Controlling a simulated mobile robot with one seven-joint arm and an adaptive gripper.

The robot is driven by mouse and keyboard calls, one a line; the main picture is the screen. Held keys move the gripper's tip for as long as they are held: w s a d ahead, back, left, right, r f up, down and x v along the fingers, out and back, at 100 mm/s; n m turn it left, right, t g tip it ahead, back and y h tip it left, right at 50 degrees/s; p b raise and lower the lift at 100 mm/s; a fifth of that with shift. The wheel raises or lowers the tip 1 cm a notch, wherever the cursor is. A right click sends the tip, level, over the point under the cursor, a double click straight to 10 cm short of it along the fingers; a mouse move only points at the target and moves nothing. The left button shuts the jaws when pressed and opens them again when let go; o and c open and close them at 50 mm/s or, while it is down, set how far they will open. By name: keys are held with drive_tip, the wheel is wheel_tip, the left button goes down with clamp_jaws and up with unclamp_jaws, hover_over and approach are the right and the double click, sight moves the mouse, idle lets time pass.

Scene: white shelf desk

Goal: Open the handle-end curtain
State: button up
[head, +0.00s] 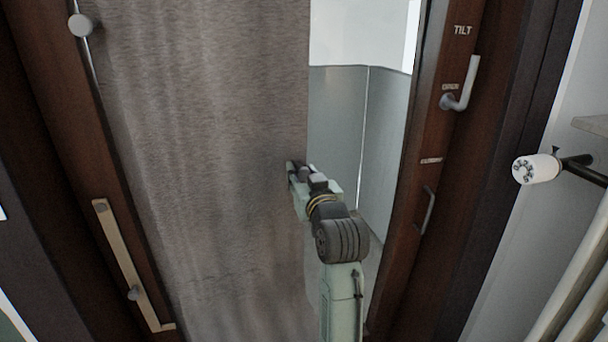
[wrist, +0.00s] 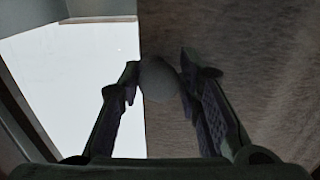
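The curtain (head: 205,130) is a grey-brown cloth sheet over the left and middle of a dark wood-framed opening. Its straight right edge stands near the middle of the head view, with an uncovered strip to its right. In the wrist view the curtain (wrist: 240,90) fills the right half. A round grey knob (wrist: 159,82) sits at its edge, between the fingertips of my gripper (wrist: 158,68). The fingers appear to touch the knob on both sides. In the head view my gripper (head: 300,172) is at the curtain's edge and the knob is mostly hidden.
The right frame post carries a TILT label, a grey lever (head: 464,86) and a small pull handle (head: 429,210). A white knob on a dark stem (head: 537,169) juts out further right. The left post has a round knob (head: 80,26) and a pale bar (head: 126,260).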

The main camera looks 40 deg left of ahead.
drive_tip(key=o, duration=0.3)
drive_tip(key=v, duration=1.2)
idle(0.3)
